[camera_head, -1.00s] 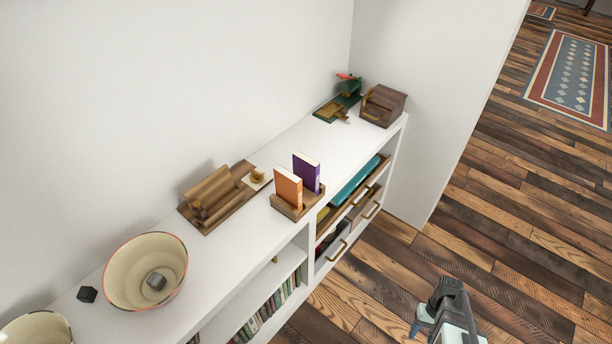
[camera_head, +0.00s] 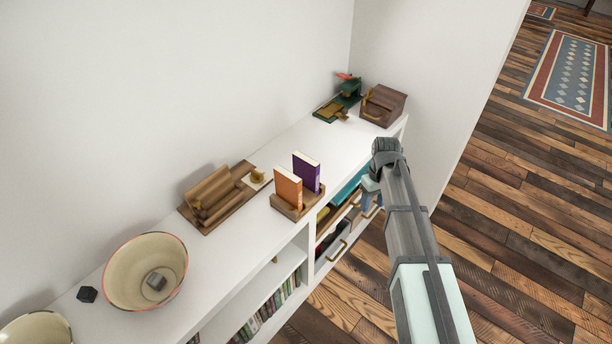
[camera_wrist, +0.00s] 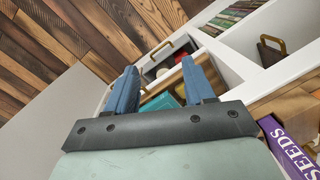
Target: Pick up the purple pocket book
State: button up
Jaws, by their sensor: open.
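The purple pocket book (camera_head: 307,173) stands upright in a small wooden holder (camera_head: 289,209) on the white shelf top, beside an orange book (camera_head: 287,187). In the wrist view the purple book (camera_wrist: 287,148) shows at the lower right edge, with white letters reading "SEEDS" on it. My gripper (camera_head: 370,189) is to the right of the books, by the front edge of the shelf unit, apart from them. In the wrist view its two blue fingers (camera_wrist: 160,88) are spread with nothing held between them.
Open drawers with brass handles (camera_head: 338,249) are below the books; one holds a teal item (camera_head: 352,184). A wooden box (camera_head: 382,104) and a green device (camera_head: 340,103) stand at the far end. A wooden rack (camera_head: 216,196) and a cream bowl (camera_head: 146,271) stand to the left.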

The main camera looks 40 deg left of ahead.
jog(key=s+a+r+n, duration=0.3)
jog(key=a+r, duration=1.2)
jog(key=r, duration=0.1)
notch_tip(320, 180, up, 5)
jog(key=n+t, duration=0.1)
jog(key=n, duration=0.1)
send_over(307, 169)
jog(key=w, duration=0.1)
jog(key=shift+w+a+r, duration=0.1)
jog(key=shift+a+r, duration=0.1)
jog(key=shift+a, duration=0.15)
jog(key=shift+s+f, duration=0.2)
jog(key=shift+f, duration=0.25)
notch_tip(307, 169, down, 13)
jog(key=shift+w+a+r, duration=0.1)
jog(key=shift+w+r, duration=0.05)
grip_shut()
